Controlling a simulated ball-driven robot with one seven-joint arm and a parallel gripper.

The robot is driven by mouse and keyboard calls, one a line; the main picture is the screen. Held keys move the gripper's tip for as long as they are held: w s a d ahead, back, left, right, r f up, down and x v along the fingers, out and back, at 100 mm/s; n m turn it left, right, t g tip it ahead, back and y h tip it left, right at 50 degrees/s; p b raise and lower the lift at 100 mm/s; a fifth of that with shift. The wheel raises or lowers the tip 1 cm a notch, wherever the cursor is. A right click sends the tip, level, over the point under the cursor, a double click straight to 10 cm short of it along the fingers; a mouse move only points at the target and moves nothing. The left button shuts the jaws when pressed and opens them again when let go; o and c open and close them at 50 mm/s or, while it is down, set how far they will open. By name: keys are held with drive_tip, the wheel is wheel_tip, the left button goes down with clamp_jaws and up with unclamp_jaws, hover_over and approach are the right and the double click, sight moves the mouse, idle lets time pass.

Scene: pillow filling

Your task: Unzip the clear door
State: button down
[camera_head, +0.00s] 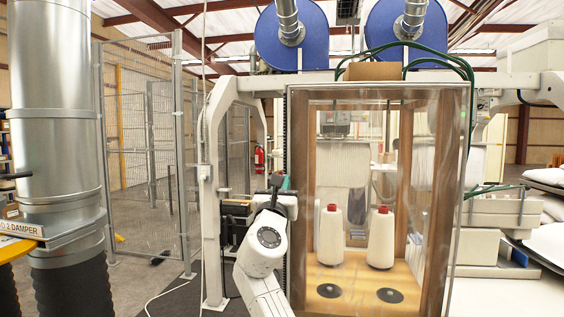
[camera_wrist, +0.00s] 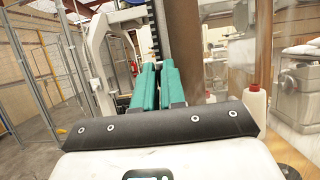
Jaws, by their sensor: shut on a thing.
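The clear door (camera_head: 375,120) is a transparent sheet across the front of a wood-framed cabinet, with faint glare on it. A dark toothed zipper strip (camera_head: 286,135) runs down its left edge. It also shows in the wrist view (camera_wrist: 154,35), rising beyond my fingertips. My gripper (camera_head: 282,184), with teal fingers, is at this left edge, about mid-height. In the wrist view its fingers (camera_wrist: 158,74) are close together in line with the strip, shut on what appears to be the zipper pull. The pull itself is hidden by the fingers.
Two white thread cones (camera_head: 331,235) (camera_head: 381,238) with red tops stand on the wooden shelf (camera_head: 350,270) behind the door. A white machine frame (camera_head: 212,200) stands close left of my arm. A wire fence (camera_head: 145,140) and large metal duct (camera_head: 55,120) are farther left.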

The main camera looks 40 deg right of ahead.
wheel_tip(320, 180, down, 34)
drive_tip(key=b, duration=1.9)
drive_tip(key=shift+f, duration=0.15)
drive_tip(key=c, duration=1.3)
unclamp_jaws()
drive_tip(key=p+v, duration=0.1)
drive_tip(key=v, duration=0.9)
drive_tip(key=shift+s+a, duration=0.25)
drive_tip(key=shift+a, duration=0.05)
drive_tip(key=shift+f, duration=0.15)
